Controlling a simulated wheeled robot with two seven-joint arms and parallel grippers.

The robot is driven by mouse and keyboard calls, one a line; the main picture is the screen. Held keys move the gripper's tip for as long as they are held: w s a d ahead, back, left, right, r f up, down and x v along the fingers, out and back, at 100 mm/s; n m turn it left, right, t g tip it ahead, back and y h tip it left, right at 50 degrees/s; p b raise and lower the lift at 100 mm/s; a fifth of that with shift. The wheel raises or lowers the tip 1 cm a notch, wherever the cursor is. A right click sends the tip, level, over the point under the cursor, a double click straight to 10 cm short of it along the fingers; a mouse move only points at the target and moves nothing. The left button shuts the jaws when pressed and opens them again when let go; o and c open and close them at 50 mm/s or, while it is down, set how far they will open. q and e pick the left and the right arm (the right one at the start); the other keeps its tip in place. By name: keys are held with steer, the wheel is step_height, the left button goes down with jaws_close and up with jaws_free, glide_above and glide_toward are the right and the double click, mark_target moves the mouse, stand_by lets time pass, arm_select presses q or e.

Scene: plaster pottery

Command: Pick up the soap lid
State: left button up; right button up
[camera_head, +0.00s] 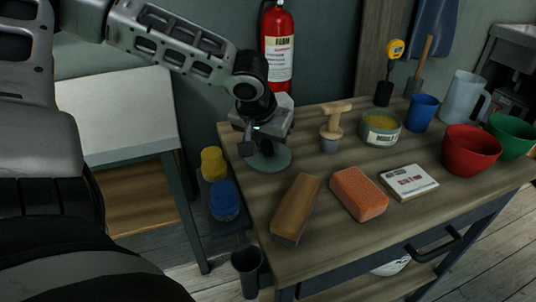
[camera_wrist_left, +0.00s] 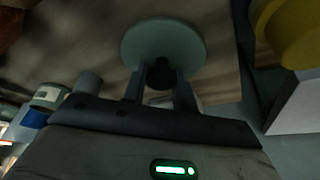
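The soap lid is a flat grey-green disc (camera_head: 272,161) on the left back part of the wooden table. In the left wrist view the disc (camera_wrist_left: 150,38) shows with a dark knob (camera_wrist_left: 161,74) on it. My left gripper (camera_head: 262,143) is right over the lid, pointing down. In the left wrist view its two fingers (camera_wrist_left: 160,84) stand on either side of the knob. I cannot tell whether they press on it. The lid appears to lie on the table. The soap tin (camera_head: 381,129) stands open to the right, with yellow contents. My right gripper is not in view.
A wooden-handled tool (camera_head: 331,128) stands between lid and tin. A wooden block (camera_head: 296,208), an orange sponge (camera_head: 359,194) and a white labelled box (camera_head: 409,182) lie in front. Yellow and blue jars (camera_head: 224,200) sit left of the table. Red bowl (camera_head: 470,150) at right.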

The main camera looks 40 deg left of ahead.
arm_select(q)
steer(key=c, duration=0.3)
steer(key=shift+r, duration=0.1)
